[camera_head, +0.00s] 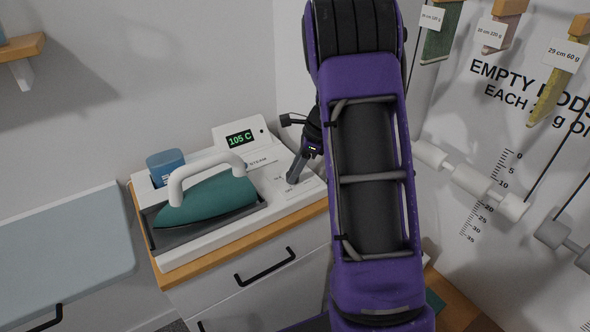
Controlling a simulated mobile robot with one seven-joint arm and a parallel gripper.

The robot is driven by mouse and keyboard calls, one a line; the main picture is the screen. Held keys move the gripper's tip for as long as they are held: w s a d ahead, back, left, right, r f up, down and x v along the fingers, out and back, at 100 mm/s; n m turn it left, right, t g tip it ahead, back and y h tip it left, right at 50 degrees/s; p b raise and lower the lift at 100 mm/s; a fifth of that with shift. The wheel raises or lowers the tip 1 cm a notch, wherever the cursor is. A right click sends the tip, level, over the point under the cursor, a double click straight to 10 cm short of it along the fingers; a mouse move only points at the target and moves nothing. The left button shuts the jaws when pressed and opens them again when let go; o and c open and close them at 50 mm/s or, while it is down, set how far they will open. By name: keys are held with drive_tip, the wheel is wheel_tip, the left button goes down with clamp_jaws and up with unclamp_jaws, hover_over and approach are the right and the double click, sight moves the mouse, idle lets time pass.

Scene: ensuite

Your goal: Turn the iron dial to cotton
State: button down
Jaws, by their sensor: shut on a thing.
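A teal iron (212,200) with a white handle lies in a grey tray on a white station on top of a cabinet. A display (240,139) at the back of the station reads 105 C in green. My gripper (292,180) points down at the right part of the station's panel. It is shut at the dial's place, beside small printed labels. The dial itself is hidden by the fingers, and the labels are too small to read. My purple arm covers the area right of the gripper.
A blue cup-like container (166,167) stands at the station's back left. A grey-blue board (62,252) lies to the left. A wall shelf (22,48) is at the upper left.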

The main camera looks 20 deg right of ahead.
drive_tip(key=shift+m, duration=0.4)
drive_tip(key=shift+c, duration=2.1)
unclamp_jaws()
drive_tip(key=v, duration=1.7)
drive_tip(key=shift+s+r, duration=0.2)
drive_tip(key=shift+r, duration=0.05)
drive_tip(key=shift+a, duration=0.15)
